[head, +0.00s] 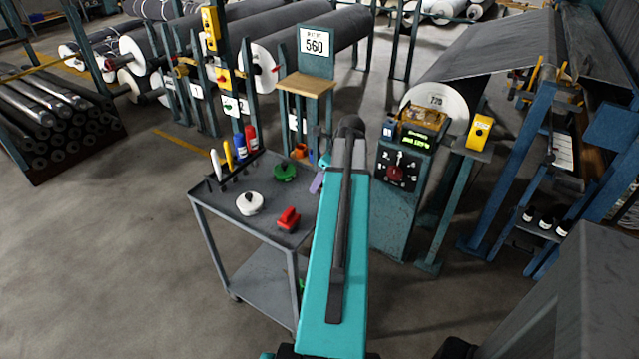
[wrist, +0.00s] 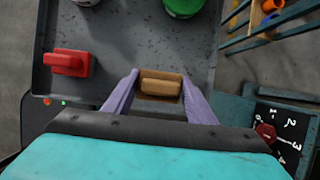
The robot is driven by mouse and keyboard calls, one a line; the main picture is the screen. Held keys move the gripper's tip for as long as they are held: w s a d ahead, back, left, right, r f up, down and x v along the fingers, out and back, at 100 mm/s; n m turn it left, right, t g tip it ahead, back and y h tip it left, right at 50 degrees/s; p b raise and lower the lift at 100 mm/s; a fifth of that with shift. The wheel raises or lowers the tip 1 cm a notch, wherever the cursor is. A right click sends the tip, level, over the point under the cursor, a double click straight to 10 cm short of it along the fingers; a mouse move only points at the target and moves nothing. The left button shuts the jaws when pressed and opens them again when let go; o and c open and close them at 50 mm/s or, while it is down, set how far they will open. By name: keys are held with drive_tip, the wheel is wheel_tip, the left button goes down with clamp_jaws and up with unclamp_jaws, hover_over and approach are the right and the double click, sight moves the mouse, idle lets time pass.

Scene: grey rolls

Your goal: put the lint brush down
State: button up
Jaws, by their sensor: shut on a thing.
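The lint brush (wrist: 160,86), a small tan and brown block, sits between the two purple fingers of my gripper (wrist: 158,78) in the wrist view. The fingers are shut on it from both sides. The grey cart top (wrist: 135,45) lies beneath it; I cannot tell whether the brush touches that surface. In the head view my gripper (head: 318,183) shows only as a bit of purple at the right side of the cart top (head: 215,198). My teal arm hides the rest of it and the brush there.
A red object (head: 288,219), a white round one (head: 250,203) and a green one (head: 284,172) stand on the cart left of my gripper. A control box (head: 400,165) with a dial stands close on the right.

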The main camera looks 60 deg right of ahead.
drive_tip(key=shift+w+d+f, duration=0.15)
drive_tip(key=shift+w+d, duration=0.8)
drive_tip(key=shift+d, duration=0.05)
drive_tip(key=shift+f+p, duration=0.5)
drive_tip(key=shift+f, duration=1.25)
drive_tip(key=shift+f, duration=0.1)
drive_tip(key=o, duration=1.2)
drive_tip(key=shift+b+v, duration=0.5)
drive_tip(key=shift+v, duration=5.65)
drive_tip(key=shift+w, duration=0.1)
